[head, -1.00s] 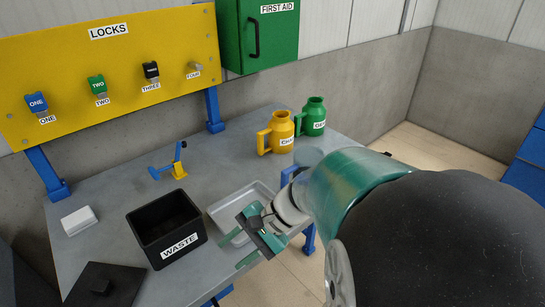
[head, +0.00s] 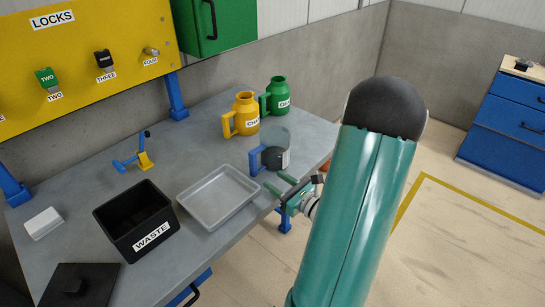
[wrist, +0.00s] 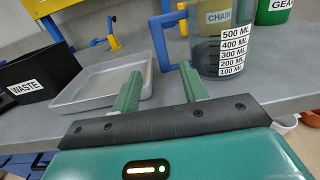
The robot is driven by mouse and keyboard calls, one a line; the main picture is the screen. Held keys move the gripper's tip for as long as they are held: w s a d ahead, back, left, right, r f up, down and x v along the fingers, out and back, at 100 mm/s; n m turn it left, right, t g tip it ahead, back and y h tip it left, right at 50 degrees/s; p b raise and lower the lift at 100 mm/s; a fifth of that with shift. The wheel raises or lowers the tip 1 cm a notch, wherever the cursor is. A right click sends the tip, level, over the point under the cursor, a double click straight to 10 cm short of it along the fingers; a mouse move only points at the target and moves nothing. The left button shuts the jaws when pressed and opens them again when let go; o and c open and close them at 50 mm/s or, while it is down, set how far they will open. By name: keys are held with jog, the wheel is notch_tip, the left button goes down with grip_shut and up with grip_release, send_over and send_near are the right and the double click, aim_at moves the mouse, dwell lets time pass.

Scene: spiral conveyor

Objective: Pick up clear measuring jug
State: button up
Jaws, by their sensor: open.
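The clear measuring jug (head: 275,148) stands upright on the grey bench near its front right edge, with a blue handle (head: 256,160) on its left side. In the wrist view the jug (wrist: 207,64) shows a scale label from 100 to 500 ML, and its blue handle (wrist: 169,42) points left. The lower part of the jug looks dark in the head view. My gripper (head: 283,187) is open and empty at the bench's front edge, in front of the jug. In the wrist view its two green fingers (wrist: 162,88) are apart, with the right finger just below the handle.
A yellow jug (head: 246,113) and a green jug (head: 277,95) stand behind the clear jug. A grey tray (head: 219,224) and a black waste bin (head: 111,240) lie to the left. A blue and yellow clamp-like item (head: 144,160) stands further back. Open floor lies right of the bench.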

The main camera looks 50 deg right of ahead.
aim_at(256, 167)
jog(key=w, duration=0.4)
jog(key=shift+w, duration=0.1)
jog(key=w, duration=0.5)
jog(key=shift+d+f, duration=0.1)
jog(key=shift+f, duration=0.1)
grip_shut()
